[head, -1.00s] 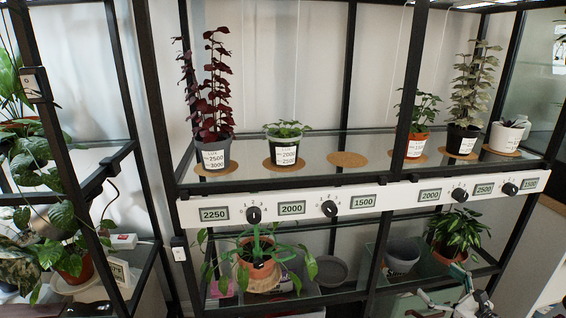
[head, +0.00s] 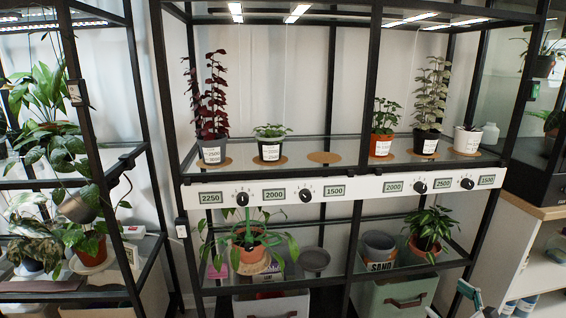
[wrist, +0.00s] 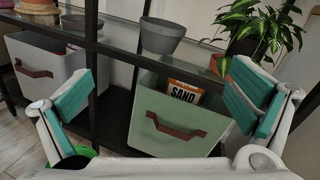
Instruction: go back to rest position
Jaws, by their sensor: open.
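In the wrist view my gripper (wrist: 165,105) is open and empty, its two teal-padded fingers wide apart. Beyond the fingers are a green fabric bin (wrist: 165,125) and the lower part of the plant rack. In the head view only a small part of my gripper (head: 466,292) shows at the bottom edge, right of the green bin (head: 385,298). It appears apart from the rack and touches nothing that I can see.
The black-framed rack has a glass upper shelf with potted plants on cork discs; one cork disc (head: 324,157) is bare. A white dial panel (head: 345,190) runs along its front. A leafy plant (head: 430,228) and grey pot (head: 379,245) stand on the lower shelf. A wooden-topped cabinet (head: 540,205) is at right.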

